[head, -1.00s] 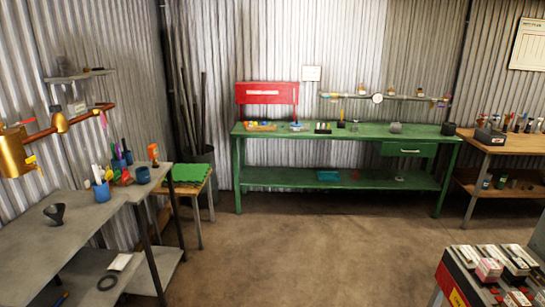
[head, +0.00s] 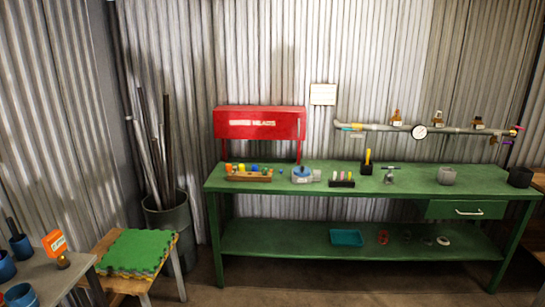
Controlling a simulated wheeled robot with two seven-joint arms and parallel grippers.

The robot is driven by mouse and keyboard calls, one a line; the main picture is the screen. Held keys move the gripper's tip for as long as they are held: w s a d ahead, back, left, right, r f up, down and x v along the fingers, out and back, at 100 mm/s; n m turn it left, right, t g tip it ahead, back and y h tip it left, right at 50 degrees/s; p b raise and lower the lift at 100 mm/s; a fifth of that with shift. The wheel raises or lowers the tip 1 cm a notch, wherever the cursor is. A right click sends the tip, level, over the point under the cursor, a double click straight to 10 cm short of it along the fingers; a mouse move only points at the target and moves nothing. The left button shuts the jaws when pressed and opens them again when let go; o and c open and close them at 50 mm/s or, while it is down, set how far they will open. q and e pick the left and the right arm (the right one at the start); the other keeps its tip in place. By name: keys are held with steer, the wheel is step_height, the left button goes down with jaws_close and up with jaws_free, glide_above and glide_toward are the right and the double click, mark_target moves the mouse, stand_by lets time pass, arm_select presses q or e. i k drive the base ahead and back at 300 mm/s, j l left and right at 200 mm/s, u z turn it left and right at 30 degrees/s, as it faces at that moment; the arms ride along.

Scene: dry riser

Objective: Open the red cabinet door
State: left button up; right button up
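The red cabinet (head: 258,123) is at the back wall, above the left end of the green workbench (head: 310,196). Its front carries a pale line of lettering that is too blurred to read fully. The red front panel covers the upper part; below it, wall and small bench items show between the cabinet's side edges. I cannot tell from here whether the door is shut or partly open. Neither of my grippers is in the head view.
A wooden tray of colored pieces (head: 249,174) and a blue-lidded container (head: 302,174) sit on the bench below the cabinet. A bin of long pipes (head: 170,225) and a stool with green mats (head: 138,252) stand left. Floor before the bench is partly visible.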

mark_target(230, 121)
steer(key=i+l+u, duration=0.45)
steer(key=i+l, duration=0.6)
steer(key=i, duration=0.1)
